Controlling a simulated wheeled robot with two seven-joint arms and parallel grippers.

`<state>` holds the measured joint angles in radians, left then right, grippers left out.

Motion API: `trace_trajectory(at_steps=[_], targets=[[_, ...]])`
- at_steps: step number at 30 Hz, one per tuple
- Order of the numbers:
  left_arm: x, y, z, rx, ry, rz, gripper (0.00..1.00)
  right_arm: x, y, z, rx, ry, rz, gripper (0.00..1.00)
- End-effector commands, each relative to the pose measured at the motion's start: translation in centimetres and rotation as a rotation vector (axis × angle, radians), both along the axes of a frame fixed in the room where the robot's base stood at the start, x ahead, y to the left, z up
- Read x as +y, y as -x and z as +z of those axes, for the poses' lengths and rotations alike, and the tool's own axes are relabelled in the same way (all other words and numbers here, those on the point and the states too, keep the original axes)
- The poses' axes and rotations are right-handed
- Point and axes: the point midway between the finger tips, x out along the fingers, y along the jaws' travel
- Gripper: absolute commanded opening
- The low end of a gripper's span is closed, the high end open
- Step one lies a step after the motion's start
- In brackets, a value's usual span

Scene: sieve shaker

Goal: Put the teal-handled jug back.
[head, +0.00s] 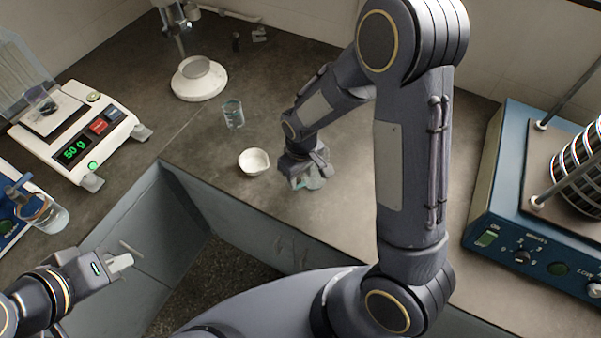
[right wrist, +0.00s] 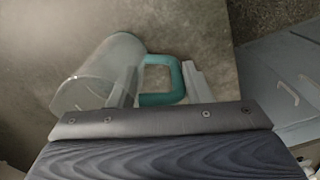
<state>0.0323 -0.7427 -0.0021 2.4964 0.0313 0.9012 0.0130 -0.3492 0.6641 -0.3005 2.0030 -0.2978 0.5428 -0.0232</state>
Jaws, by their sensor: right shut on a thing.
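The teal-handled jug (right wrist: 105,75) is a clear vessel, seen at the left of the right wrist view with its teal handle (right wrist: 163,98) toward the middle. My right gripper (right wrist: 165,88) is shut on that handle, one finger on each side of it. In the head view my right gripper (head: 308,178) points down low over the bench, right of the white dish, and mostly hides the jug. I cannot tell whether the jug touches the bench. My left gripper (head: 121,262) is at the lower left, over the grey cabinet fronts, apart from the bench objects; its jaw opening is unclear.
A small white spouted dish (head: 254,161) and a glass beaker (head: 233,113) stand left of the right gripper. A balance (head: 75,132) reading 50 g is at the left, a white round-based stand (head: 198,80) behind. A blue sieve shaker (head: 530,235) fills the right.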

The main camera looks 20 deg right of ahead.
Motion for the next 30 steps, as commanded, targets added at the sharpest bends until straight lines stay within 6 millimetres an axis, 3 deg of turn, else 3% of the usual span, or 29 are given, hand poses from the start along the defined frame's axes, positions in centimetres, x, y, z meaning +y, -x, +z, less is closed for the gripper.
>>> trace_trajectory(at_steps=[7, 8, 12, 24, 30], targets=[[0.0, 0.0, -0.5, 0.0, 0.0, 0.0, 0.0, 0.0, 0.0, -0.4, -0.001, 0.0, 0.0, 0.05], [0.0, 0.0, -0.3, 0.0, 0.0, 0.0, 0.0, 0.0, 0.0, -0.3, 0.0, 0.0, 0.0, 0.48], [0.0, 0.0, -0.3, 0.0, 0.0, 0.0, 0.0, 0.0, 0.0, -0.2, 0.0, 0.0, 0.0, 0.66], [0.0, 0.0, 0.0, 0.0, 0.0, 0.0, 0.0, 0.0, -0.1, 0.6, -0.004, -0.002, 0.0, 0.66], [0.0, 0.0, -0.2, 0.0, 0.0, 0.0, 0.0, 0.0, -0.1, 4.4, -0.008, -0.003, 0.0, 0.66]])
